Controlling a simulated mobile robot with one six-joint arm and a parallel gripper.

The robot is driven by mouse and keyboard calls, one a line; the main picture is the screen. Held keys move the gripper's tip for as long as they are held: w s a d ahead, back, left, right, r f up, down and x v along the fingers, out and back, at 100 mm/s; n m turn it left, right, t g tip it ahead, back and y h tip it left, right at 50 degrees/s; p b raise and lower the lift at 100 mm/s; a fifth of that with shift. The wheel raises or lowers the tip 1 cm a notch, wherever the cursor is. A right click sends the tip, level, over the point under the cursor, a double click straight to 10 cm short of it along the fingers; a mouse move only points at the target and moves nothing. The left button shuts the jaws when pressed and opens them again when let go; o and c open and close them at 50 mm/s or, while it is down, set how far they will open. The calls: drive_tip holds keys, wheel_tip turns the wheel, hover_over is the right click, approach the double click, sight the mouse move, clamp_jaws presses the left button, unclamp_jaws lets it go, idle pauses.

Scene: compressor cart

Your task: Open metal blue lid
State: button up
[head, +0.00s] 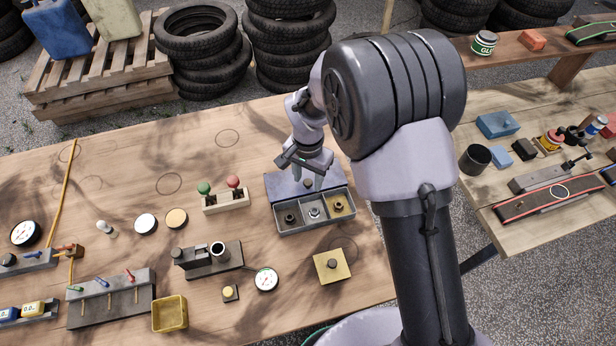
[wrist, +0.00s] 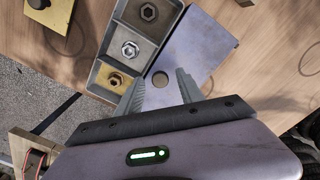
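A flat blue-grey metal lid (head: 283,187) with a round dark knob (wrist: 160,79) lies directly behind an open grey tray (head: 290,230). It also shows in the wrist view (wrist: 200,50). The tray has three compartments with nuts in them, one of them brass-coloured. My gripper (head: 305,170) is above the lid, pointing down. In the wrist view its two fingers (wrist: 158,92) are spread apart, one on each side of the knob, with nothing between them that I can see gripped. Whether the fingertips touch the lid I cannot tell.
A holder with a green and a red knob (head: 225,201) stands left of the lid. A yellow plate with a dark knob (head: 331,267) lies in front of the tray. Gauges, a yellow bin (head: 170,314) and small fixtures fill the left front. The wood behind the lid is mostly clear.

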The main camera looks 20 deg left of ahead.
sight(309, 182)
wheel_tip(309, 182, up, 18)
drive_tip(key=p, duration=0.5)
drive_tip(key=shift+f, duration=0.25)
drive_tip(key=s+d+r+m+t+y+b, duration=0.1)
drive_tip(key=s+d+r+t+y+b, duration=0.2)
drive_tip(key=d+r, duration=0.8)
drive_tip(key=s+d+f+t+h+b, duration=0.1)
drive_tip(key=s+d+f+t+b, duration=0.1)
drive_tip(key=s+d, duration=1)
drive_tip(key=s+b, duration=0.1)
drive_tip(key=s, duration=0.2)
drive_tip(key=shift+s+m+t, duration=0.15)
drive_tip(key=shift+m+t, duration=0.25)
